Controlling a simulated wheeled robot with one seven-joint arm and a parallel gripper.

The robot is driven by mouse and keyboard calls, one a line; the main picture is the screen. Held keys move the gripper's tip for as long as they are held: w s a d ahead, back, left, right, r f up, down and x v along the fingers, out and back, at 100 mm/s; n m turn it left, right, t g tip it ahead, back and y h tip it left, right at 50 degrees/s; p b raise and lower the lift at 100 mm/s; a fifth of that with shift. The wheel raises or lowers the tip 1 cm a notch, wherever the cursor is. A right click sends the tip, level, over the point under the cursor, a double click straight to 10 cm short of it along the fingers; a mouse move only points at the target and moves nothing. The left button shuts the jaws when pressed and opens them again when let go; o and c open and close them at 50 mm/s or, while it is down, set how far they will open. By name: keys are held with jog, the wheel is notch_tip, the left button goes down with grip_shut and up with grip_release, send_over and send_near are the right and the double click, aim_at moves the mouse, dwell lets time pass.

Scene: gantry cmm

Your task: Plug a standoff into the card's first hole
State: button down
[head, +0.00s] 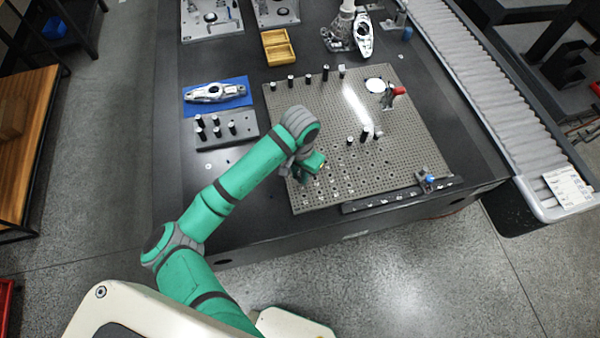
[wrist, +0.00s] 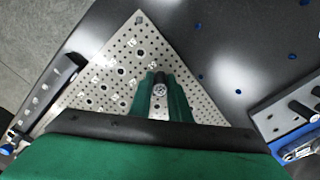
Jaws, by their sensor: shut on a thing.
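My gripper (head: 307,172) is over the front left part of the perforated plate (head: 415,140). In the wrist view its green fingers (wrist: 160,100) are shut on a standoff (wrist: 160,89), seen end-on with a round, light end. The fingers hide its lower part, so I cannot tell whether it touches the plate. Larger holes with small white labels (wrist: 104,60) lie left of the fingers in the wrist view. They also show on the plate in the head view (head: 345,178). I cannot make out the card's outline or its first hole.
A grey rack (head: 245,118) with several black standoffs stands left of the plate. Other standoffs stand along the plate's back edge (head: 290,81) and mid-plate (head: 365,133). A red-topped clamp (head: 397,91) and a blue-knobbed fixture (head: 428,180) are on the right. A blue mat (head: 243,84) holds a metal part.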

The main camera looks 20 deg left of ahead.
jog(key=shift+f, duration=0.5)
jog(key=c, duration=1.6)
grip_release()
notch_tip(320, 180, up, 11)
jog(key=shift+f, duration=0.1)
